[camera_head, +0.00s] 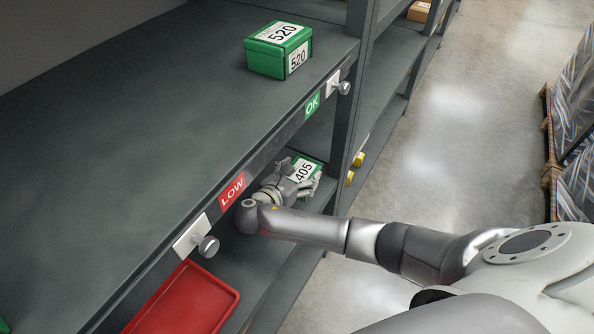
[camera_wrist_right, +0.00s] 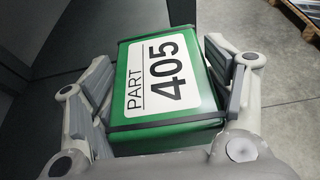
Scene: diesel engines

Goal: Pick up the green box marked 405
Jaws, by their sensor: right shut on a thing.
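The green box marked 405 (camera_head: 304,172) is on the lower shelf, partly hidden by my gripper and the shelf above. In the right wrist view the green box (camera_wrist_right: 165,80) fills the middle, with its white label reading PART 405 on top. My right gripper (camera_head: 294,178) reaches in under the upper shelf's edge. In the wrist view its two fingers (camera_wrist_right: 160,92) lie on either side of the box, shut on it. The box's underside is hidden, so I cannot tell whether it touches the shelf. My left gripper is not in view.
A green box marked 520 (camera_head: 278,50) sits on the upper shelf (camera_head: 150,130), whose edge carries LOW and OK tags and knobs. A red tray (camera_head: 186,303) is on the lower shelf. A shelf post (camera_head: 345,120) stands just right of my gripper. Wrapped pallets (camera_head: 578,120) stand across the clear aisle.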

